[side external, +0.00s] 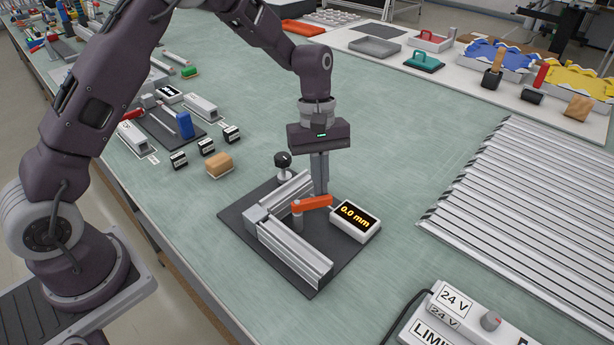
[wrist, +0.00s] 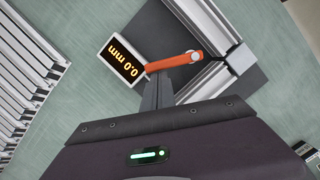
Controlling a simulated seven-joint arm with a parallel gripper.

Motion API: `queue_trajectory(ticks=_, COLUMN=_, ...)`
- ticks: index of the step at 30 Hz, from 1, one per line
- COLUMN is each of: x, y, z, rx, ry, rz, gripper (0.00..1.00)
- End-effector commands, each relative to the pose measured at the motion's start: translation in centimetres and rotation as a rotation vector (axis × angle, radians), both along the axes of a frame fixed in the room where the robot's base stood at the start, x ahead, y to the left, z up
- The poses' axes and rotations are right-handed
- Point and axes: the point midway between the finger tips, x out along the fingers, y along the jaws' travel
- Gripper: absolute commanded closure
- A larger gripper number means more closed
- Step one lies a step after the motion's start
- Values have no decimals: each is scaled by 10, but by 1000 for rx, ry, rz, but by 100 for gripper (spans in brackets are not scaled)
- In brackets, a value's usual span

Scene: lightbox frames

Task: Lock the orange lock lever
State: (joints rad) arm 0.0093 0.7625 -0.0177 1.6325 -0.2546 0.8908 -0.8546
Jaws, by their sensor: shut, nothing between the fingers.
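The orange lock lever (side external: 312,203) sits on a fixture with aluminium rails (side external: 292,250) on a dark base plate (side external: 235,222). The lever lies roughly level, and its free end points toward the white display box (side external: 366,231) reading 0.0 mm. My gripper (side external: 321,192) is shut and empty, pointing down right behind the lever. In the wrist view the fingers (wrist: 157,92) come up close to the orange lever (wrist: 172,62), near its end by the display (wrist: 124,62). I cannot tell whether they touch it.
A black round knob (side external: 283,159) stands at the fixture's back corner. A tan block (side external: 219,164) and small labelled blocks lie to its left. Slatted metal panels (side external: 530,220) lie to the right. A 24 V control box (side external: 465,318) stands at the front right.

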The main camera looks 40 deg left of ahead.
Motion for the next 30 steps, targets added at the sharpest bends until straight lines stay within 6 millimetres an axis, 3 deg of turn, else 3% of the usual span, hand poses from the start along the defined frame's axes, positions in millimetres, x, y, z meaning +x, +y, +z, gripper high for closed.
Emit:
queue_trajectory(ticks=18, x=-13, y=-33, z=0, rx=-1, ry=1, rz=-574, gripper=100)
queue_trajectory(ticks=30, x=-24, y=-43, z=0, rx=0, ry=0, rz=-831, gripper=100)
